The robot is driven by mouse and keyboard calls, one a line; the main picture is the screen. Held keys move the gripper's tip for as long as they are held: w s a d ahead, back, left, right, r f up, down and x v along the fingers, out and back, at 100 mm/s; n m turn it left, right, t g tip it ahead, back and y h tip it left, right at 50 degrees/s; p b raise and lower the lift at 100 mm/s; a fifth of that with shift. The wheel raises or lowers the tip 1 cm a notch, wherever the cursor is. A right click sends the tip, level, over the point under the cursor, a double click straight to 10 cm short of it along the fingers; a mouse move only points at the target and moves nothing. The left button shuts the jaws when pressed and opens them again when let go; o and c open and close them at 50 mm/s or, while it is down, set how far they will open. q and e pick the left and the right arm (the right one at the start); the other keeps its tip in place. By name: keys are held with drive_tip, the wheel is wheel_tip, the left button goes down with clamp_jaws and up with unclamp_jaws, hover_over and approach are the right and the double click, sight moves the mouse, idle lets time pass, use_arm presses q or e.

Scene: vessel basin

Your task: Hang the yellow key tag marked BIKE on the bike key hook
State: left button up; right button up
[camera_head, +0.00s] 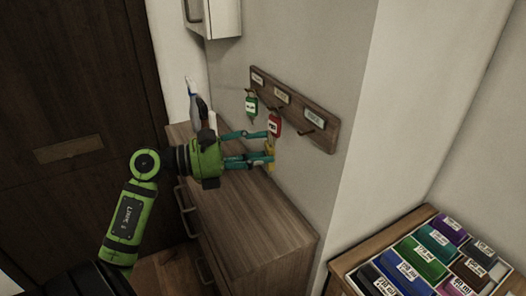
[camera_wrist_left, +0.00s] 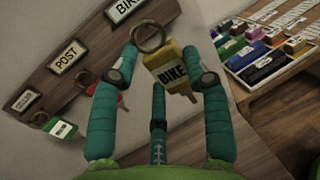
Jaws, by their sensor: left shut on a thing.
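The yellow key tag (camera_wrist_left: 172,72) reads BIKE in the left wrist view, with a metal ring (camera_wrist_left: 148,36) at its top and a key beside it. My left gripper (camera_wrist_left: 160,52) is shut on this tag, which also shows small in the head view (camera_head: 269,154). The wooden key rack (camera_head: 325,136) is on the wall, with the bike key hook (camera_head: 307,131) under its right-hand plate. The gripper and tag are left of and below that hook in the head view, apart from it. The BIKE plate (camera_wrist_left: 124,8) is at the wrist view's top edge. My right gripper is out of view.
A green tag (camera_head: 251,105) hangs at the rack's left hook and a red tag (camera_head: 274,125) at the middle one, close to my gripper. A wooden cabinet (camera_head: 250,225) stands below. A tray of coloured boxes (camera_head: 420,262) is at right.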

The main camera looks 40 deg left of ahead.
use_arm(q)
drive_tip(key=shift+w+d+r, duration=0.1)
drive_tip(key=shift+w, duration=0.2)
drive_tip(key=shift+w+d, duration=0.15)
drive_tip(key=shift+w, duration=0.1)
drive_tip(key=shift+w+a+f+p+x, duration=0.15)
drive_tip(key=shift+p+x, duration=0.3)
drive_tip(key=shift+x, duration=0.55)
drive_tip(key=shift+w+a+p+x, duration=0.15)
drive_tip(key=shift+p+x, duration=0.35)
drive_tip(key=shift+x, duration=0.5)
drive_tip(key=shift+w+a+f+p+x, duration=0.15)
drive_tip(key=shift+p+x, duration=0.3)
drive_tip(key=shift+x, duration=0.5)
drive_tip(key=shift+w+d+f+b, duration=0.2)
drive_tip(key=shift+w+f+b, duration=0.45)
drive_tip(key=shift+b, duration=0.4)
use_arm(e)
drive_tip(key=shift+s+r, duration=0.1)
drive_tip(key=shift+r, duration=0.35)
use_arm(q)
drive_tip(key=o, duration=1.1)
